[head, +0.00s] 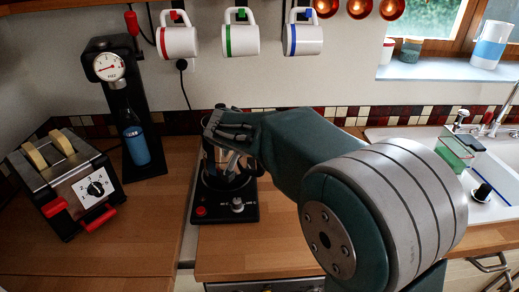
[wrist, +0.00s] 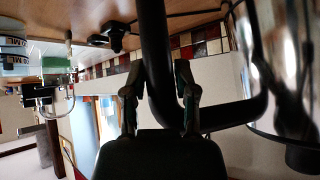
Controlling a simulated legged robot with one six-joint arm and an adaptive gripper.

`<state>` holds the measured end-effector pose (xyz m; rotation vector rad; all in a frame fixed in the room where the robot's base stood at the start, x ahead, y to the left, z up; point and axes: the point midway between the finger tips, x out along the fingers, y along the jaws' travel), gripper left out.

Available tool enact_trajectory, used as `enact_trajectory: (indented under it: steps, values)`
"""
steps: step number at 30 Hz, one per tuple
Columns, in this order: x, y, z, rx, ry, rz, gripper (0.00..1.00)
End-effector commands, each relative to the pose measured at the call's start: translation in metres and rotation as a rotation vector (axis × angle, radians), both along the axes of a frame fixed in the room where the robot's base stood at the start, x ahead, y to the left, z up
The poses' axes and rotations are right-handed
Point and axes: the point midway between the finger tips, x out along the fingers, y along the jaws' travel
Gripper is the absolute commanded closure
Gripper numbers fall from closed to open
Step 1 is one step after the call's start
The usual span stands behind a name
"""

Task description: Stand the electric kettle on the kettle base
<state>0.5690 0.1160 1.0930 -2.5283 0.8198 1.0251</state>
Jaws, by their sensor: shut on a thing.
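The electric kettle shows in the wrist view as a shiny metal body (wrist: 252,70) at the right with a thick black handle (wrist: 155,45). The handle passes between the two fingers of my gripper (wrist: 158,100), which is shut on it. In the head view my gripper (head: 228,130) is over a black base unit (head: 225,212) with a red knob and a silver knob, which looks like the kettle base. The kettle (head: 212,160) is partly hidden behind my gripper there, above the unit's back part. I cannot tell whether its bottom touches the unit.
A toaster (head: 70,180) and a black machine with a gauge (head: 125,105) stand to the left. Mugs (head: 240,40) hang above. The sink (head: 485,180) is at the right. Bare wooden counter (head: 255,250) lies in front of the unit.

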Motion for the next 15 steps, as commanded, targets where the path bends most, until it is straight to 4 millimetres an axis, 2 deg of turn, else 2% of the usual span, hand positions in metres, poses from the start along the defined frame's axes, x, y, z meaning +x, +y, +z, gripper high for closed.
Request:
enact_trajectory:
  steps: [15]
  values:
    - [0.0008,0.0001,-0.0044,0.002,-0.007,0.000,1.00]
